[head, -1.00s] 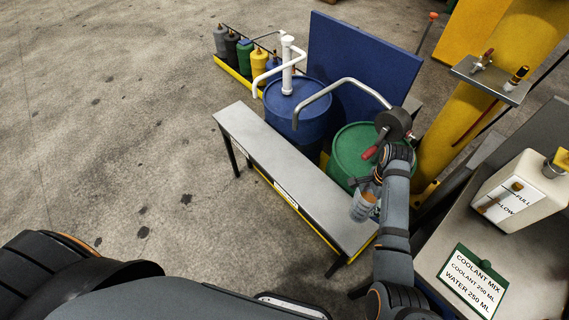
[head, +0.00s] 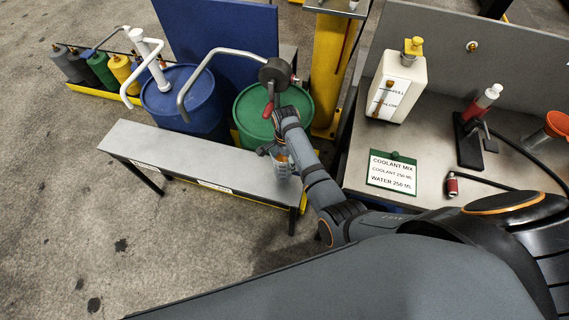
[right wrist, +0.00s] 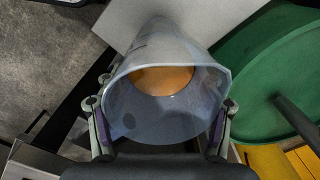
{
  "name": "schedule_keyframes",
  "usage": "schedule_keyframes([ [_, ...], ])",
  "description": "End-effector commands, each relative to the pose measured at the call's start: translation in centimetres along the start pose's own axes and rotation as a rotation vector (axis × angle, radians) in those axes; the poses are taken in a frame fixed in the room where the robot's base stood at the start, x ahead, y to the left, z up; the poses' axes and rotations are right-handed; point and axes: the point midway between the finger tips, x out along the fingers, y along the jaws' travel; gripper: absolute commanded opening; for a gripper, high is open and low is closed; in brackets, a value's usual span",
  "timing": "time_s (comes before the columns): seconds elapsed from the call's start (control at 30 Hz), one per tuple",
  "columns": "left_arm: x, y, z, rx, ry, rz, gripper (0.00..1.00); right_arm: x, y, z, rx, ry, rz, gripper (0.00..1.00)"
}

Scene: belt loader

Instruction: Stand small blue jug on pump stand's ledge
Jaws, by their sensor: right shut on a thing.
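The small jug (head: 283,166) is translucent blue-grey and is at the right end of the pump stand's ledge. In the right wrist view I look into the open mouth of the jug (right wrist: 168,118), with orange liquid inside. My right gripper (head: 272,150) is shut on it, with a finger on each side in the right wrist view (right wrist: 160,135). The ledge (head: 185,150) is a long grey top in front of the drums. I cannot tell whether the jug's base touches it. My left gripper is not in view.
A blue drum (head: 190,100) and a green drum (head: 295,102) with pumps stand behind the ledge. Several bottles (head: 100,68) are at the far left. On the right, a bench (head: 350,150) carries a white container (head: 405,85) and a coolant sign (head: 392,174). The ledge's left part is clear.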

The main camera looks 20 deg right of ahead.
Motion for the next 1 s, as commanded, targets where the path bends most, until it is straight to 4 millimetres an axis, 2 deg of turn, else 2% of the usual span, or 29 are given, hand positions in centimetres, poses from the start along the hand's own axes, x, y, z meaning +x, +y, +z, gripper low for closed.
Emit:
schedule_keyframes([
  [0.1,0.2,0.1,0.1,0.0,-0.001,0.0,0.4,2.2,0.1,0.0,-0.001,0.0,0.005,0.19],
  [0.2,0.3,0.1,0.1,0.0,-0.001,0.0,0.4,3.4,0.0,0.0,0.0,0.0,0.002,0.19],
  [0.6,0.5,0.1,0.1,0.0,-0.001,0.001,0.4,4.0,0.1,0.0,0.0,0.0,0.001,0.19],
  [0.63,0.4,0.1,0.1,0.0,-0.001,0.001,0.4,4.0,0.1,0.0,0.0,0.0,0.002,0.72],
  [0.77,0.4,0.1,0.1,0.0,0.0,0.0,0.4,4.0,0.1,0.0,0.0,0.0,0.002,0.9],
  [1.0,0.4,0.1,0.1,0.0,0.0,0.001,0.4,3.9,0.1,0.0,0.0,0.0,0.002,0.91],
])
